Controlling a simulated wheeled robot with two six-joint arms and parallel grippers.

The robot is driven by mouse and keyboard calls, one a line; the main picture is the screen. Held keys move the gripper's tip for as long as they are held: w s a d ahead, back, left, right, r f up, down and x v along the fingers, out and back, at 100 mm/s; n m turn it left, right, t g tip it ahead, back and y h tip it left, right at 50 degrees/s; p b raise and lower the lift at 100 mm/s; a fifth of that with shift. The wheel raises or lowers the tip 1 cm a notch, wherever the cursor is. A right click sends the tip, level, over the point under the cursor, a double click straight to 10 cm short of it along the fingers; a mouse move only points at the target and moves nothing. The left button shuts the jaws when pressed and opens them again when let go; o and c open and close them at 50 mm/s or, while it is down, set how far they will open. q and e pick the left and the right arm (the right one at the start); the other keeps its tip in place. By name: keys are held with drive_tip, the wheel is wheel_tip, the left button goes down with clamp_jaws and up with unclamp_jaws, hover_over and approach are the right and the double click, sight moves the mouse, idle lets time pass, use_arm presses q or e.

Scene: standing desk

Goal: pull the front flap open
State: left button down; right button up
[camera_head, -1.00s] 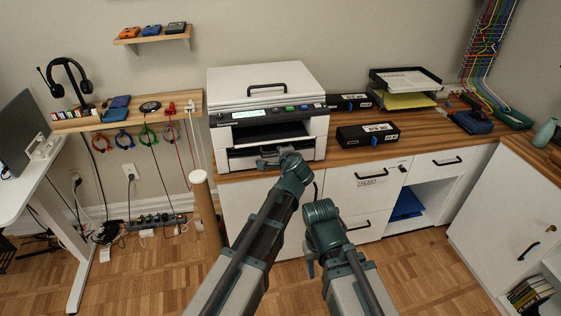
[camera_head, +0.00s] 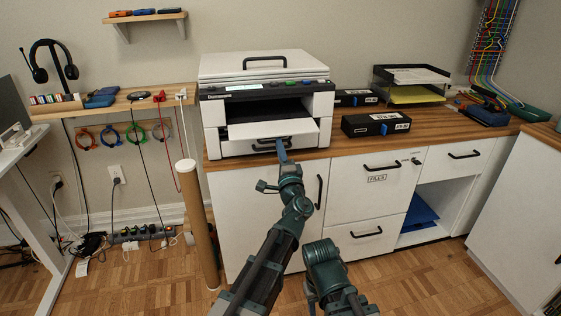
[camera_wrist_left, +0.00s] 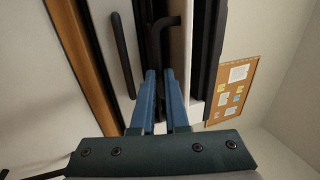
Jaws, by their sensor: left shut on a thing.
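The white printer (camera_head: 216,109) stands on the wooden counter. Its front flap (camera_head: 245,131) is a white panel under the dark slot, and it leans outward from the body, partly open. A dark bar handle (camera_head: 262,147) is on the flap's front. My left gripper (camera_head: 282,153) reaches up to this handle from the front. In the left wrist view its blue fingers (camera_wrist_left: 160,75) are shut on the dark handle (camera_wrist_left: 156,42). My right arm is folded low in front of the cabinets, and its fingers cannot be made out.
A black labelled box (camera_head: 376,124) and a paper tray (camera_head: 411,92) stand right of the printer. Cabinet doors with dark handles lie below the counter. A cardboard tube (camera_head: 199,225) stands upright at the left. Floor is open in front.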

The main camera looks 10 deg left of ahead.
use_arm(q)
drive_tip(key=shift+w+a+f+t+y+b, duration=0.15)
drive_tip(key=shift+w+f+t+b, duration=0.2)
drive_tip(key=shift+b, duration=0.55)
drive_tip(key=shift+w+a+f+t+y+b, duration=0.15)
drive_tip(key=shift+f+t+b, duration=0.3)
drive_tip(key=shift+b, duration=0.45)
drive_tip(key=shift+d+r, duration=0.1)
drive_tip(key=c, duration=1.2)
unclamp_jaws()
drive_tip(key=shift+s, duration=0.1)
drive_tip(key=b+v, duration=0.3)
drive_tip(key=v, duration=0.4)
drive_tip(key=shift+s+f, duration=0.15)
drive_tip(key=shift+f, duration=0.1)
